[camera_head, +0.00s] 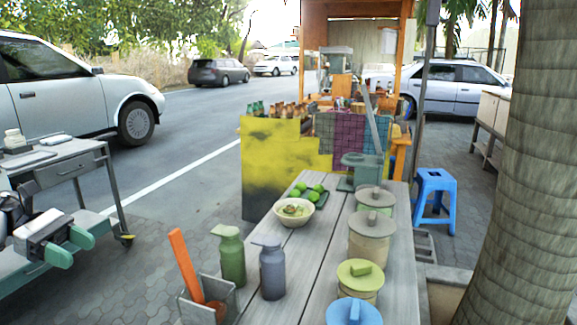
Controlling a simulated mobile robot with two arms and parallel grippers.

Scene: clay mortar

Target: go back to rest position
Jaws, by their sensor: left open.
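My left gripper (70,246) shows at the lower left, with two green fingertips held apart and nothing between them. It is in front of a grey metal cart (75,165) and to the left of the wooden table (315,245), clear of everything on the table. My right gripper is not in this view. An orange stick-like piece (185,265) leans out of a grey metal holder (232,298) at the table's near left corner; the lower orange part is half hidden by the holder's wall.
The table carries a green bottle (231,256), a grey bottle (272,268), a bowl (294,211), limes (306,190) and several lidded jars (370,238). A blue stool (435,198) and a tree trunk (525,170) stand right. Open paving (150,250) lies between cart and table.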

